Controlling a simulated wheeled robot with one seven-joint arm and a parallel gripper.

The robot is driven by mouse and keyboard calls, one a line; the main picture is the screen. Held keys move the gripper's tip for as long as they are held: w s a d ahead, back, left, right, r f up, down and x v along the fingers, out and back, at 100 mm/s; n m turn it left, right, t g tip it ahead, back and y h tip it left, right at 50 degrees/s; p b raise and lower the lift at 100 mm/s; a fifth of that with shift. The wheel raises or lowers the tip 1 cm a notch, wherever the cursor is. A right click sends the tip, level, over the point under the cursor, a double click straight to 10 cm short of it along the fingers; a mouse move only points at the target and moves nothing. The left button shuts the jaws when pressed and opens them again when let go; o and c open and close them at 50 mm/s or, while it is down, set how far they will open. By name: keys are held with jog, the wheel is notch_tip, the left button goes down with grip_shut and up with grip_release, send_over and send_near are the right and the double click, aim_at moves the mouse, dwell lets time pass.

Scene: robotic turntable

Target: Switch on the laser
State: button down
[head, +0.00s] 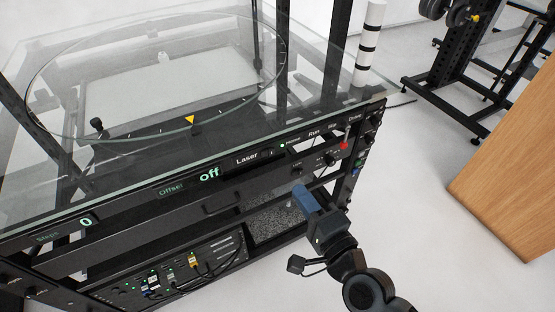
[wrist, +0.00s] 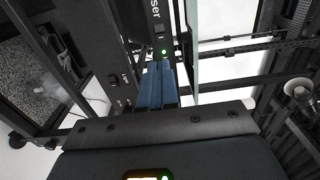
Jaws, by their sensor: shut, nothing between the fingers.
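The Laser label (head: 247,157) is on the black front panel of the turntable frame in the head view. A small dark switch (head: 268,153) sits just right of it, then a lit green light (head: 282,146). In the wrist view part of the label (wrist: 156,12) and the green light (wrist: 164,53) show just beyond my fingertips. My gripper (head: 299,192) has blue fingers, shut and empty. In the head view it appears below and right of the switch. The fingers (wrist: 157,70) point towards the panel in the wrist view; I cannot tell whether they touch it.
A glass sheet (head: 330,85) overhangs the panel top. A display (head: 209,174) reads "off", and another (head: 86,222) reads "0". A red button (head: 344,146) and knobs sit to the right. Cabled equipment (head: 170,275) is below. A wooden panel (head: 515,170) stands at right, with open floor between.

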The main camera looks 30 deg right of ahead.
aim_at(272, 153)
jog(key=w+p, duration=0.1)
jog(key=w, duration=1)
jog(key=shift+f, duration=0.1)
jog(key=b, duration=0.2)
jog(key=n+y+b, duration=0.1)
jog(key=b, duration=0.1)
jog(key=shift+w+d+f+y+b, duration=0.15)
jog(key=shift+w+y+b, duration=0.15)
jog(key=shift+w+b, duration=0.05)
jog(key=shift+r+p, duration=0.4)
jog(key=shift+p, duration=0.05)
jog(key=shift+f, duration=0.1)
